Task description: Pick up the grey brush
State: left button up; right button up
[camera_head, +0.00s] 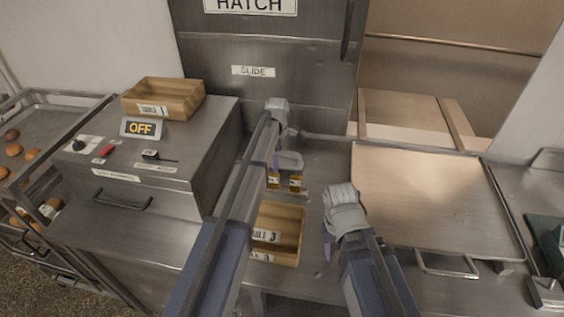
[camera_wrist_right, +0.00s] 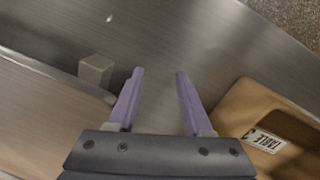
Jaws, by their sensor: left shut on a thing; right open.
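I cannot make out the grey brush for certain in either view. My left gripper (camera_head: 279,168) is over the steel counter behind the wooden box. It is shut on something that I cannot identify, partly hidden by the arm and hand. My right gripper (camera_head: 328,246) is low over the counter, right of the wooden box. In the right wrist view its fingers (camera_wrist_right: 157,76) are apart, with only bare steel between them. A small grey block (camera_wrist_right: 96,72) stands left of the fingers; I cannot tell what it is.
A wooden box marked 3 (camera_head: 288,220) stands between the arms, also in the right wrist view (camera_wrist_right: 245,100). Small amber-labelled items (camera_head: 295,183) are behind it. A large tray (camera_head: 440,200) lies right. A steel unit with an OFF sign (camera_head: 140,127) and another wooden box (camera_head: 165,98) stand left.

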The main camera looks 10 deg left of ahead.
pick_arm(q)
jog(key=c, duration=0.5)
jog(key=shift+r, duration=0.1)
pick_arm(e)
jog(key=shift+r, duration=0.1)
pick_arm(q)
notch_tip(320, 180, up, 10)
jog(key=p, duration=1)
pick_arm(e)
notch_tip(320, 180, up, 10)
